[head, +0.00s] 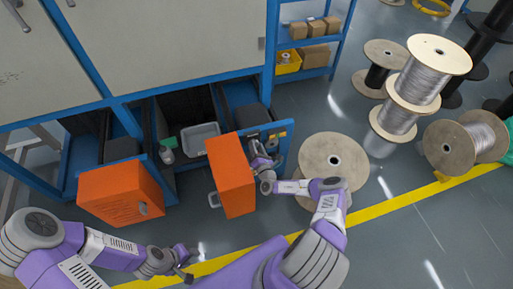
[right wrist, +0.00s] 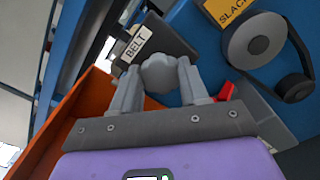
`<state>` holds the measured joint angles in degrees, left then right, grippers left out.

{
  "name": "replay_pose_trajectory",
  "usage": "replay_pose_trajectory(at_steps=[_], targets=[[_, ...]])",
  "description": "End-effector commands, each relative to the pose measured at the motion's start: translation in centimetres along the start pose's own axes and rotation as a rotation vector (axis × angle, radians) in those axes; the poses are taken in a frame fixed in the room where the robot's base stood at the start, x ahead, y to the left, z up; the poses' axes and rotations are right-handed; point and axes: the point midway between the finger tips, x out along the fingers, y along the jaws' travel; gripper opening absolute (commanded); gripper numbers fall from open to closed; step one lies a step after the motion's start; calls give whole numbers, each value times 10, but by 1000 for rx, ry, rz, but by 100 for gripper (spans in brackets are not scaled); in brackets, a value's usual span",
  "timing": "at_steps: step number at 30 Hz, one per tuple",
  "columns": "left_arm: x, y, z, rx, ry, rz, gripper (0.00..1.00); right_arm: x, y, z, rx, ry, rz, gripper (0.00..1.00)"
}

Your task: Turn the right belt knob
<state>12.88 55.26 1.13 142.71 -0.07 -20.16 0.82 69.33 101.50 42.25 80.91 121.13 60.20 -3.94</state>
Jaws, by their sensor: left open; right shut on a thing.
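The belt knob (right wrist: 158,72), grey and rounded, shows in the right wrist view below a white label (right wrist: 136,44) reading BELT. My right gripper (right wrist: 160,90) is shut on this knob, one finger on each side. In the head view my right gripper (head: 264,164) reaches in beside the right orange door, and the knob is too small to tell there. My left gripper (head: 184,264) is open and empty, low over the floor at the bottom of the head view, well away from the knob.
The right orange door (head: 232,175) stands open just left of my right gripper. Another orange door (head: 120,193) is at left. A grey round part (right wrist: 254,40) sits beside a yellow SLACK label (right wrist: 232,10). Wooden spools (head: 333,160) stand at right. Floor in front is clear.

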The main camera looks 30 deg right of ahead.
Motion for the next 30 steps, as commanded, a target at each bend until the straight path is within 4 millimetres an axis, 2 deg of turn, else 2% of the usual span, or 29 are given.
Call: replay_pose_trajectory(at_steps=[10, 11, 15, 16, 25, 30], targets=[[0, 0, 0, 0, 0, 0, 43, -1, 0, -2, 4, 4, 0, 14], [0, 0, 0, 0, 0, 0, 43, -1, 0, -2, 4, 4, 0, 46], [0, 0, 0, 0, 0, 0, 43, -1, 0, -2, 4, 3, 0, 67], [0, 0, 0, 0, 0, 0, 43, -1, 0, -1, 4, 3, 0, 70], [-1, 0, 0, 0, 0, 0, 43, -3, 0, 0, 3, 2, -1, 70], [-11, 4, 0, 0, 0, 0, 43, -24, 1, 1, 4, 3, -3, 70]])
